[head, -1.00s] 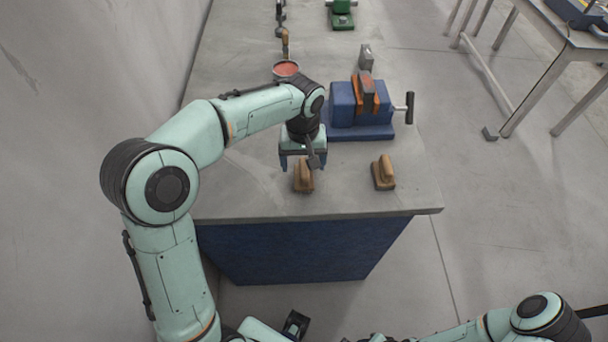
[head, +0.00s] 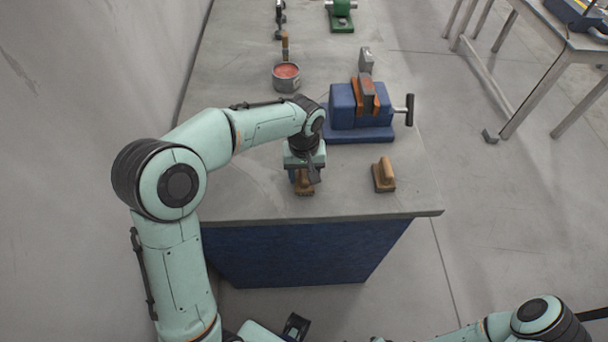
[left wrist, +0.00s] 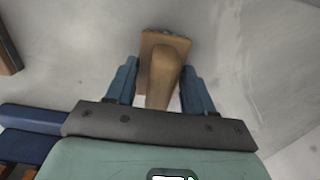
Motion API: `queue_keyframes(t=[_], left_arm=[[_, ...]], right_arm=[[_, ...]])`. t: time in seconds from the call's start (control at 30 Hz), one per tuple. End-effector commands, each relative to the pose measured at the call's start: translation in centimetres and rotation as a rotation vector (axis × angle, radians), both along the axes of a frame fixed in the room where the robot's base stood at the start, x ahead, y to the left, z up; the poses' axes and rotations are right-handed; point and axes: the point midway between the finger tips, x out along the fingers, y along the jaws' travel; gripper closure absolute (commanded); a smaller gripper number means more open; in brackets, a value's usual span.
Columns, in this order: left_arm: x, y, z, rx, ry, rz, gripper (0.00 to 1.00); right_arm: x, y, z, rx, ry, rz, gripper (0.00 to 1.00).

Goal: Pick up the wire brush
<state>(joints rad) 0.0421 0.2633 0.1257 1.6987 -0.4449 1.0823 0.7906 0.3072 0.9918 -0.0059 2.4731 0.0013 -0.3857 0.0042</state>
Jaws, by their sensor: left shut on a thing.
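A wire brush (head: 305,188) with a wooden block and raised wooden handle is near the front of the grey workbench (head: 250,207). My left gripper (head: 303,178) is above it, pointing down, and shut on its handle. In the left wrist view the brush (left wrist: 162,62) is between the two blue fingers, with bristles just showing at its far end. I cannot tell whether it is clear of the bench top. A second, similar wooden-handled brush (head: 384,175) stands to the right, apart from the gripper.
A blue vise (head: 360,108) with orange jaws stands behind the brushes. A can of red paint (head: 286,76) stands farther back on the left. A green tool (head: 341,14) is at the far end. A wall borders the bench's left side; its front edge is clear.

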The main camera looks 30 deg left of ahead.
Motion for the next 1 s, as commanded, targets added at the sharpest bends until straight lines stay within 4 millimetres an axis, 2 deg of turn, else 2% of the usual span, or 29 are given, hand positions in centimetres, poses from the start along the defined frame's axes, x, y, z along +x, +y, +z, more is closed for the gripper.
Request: queue_keyframes(t=[0.17, 0.37, 0.47, 0.8, 1.0], left_arm=[[0.1, 0.0, 0.6, 0.000, -0.004, 0.000, 0.87], [0.1, 0.0, 3.1, 0.000, -0.006, -0.001, 0.87], [0.2, 0.0, 5.2, -0.001, -0.008, 0.000, 0.87], [0.2, 0.0, 15.0, -0.001, -0.008, -0.001, 0.87], [0.1, 0.0, 18.6, 0.000, -0.005, 0.000, 0.87]], right_arm=[[0.1, 0.0, 0.1, 0.000, -0.001, 0.000, 0.57], [0.2, 0.0, 0.4, 0.000, -0.002, 0.000, 0.57], [0.4, 0.0, 0.8, 0.000, -0.004, 0.000, 0.57], [1.6, 0.0, 2.9, -0.001, -0.018, 0.000, 0.57], [2.2, 0.0, 3.9, 0.000, -0.026, 0.000, 0.57]])
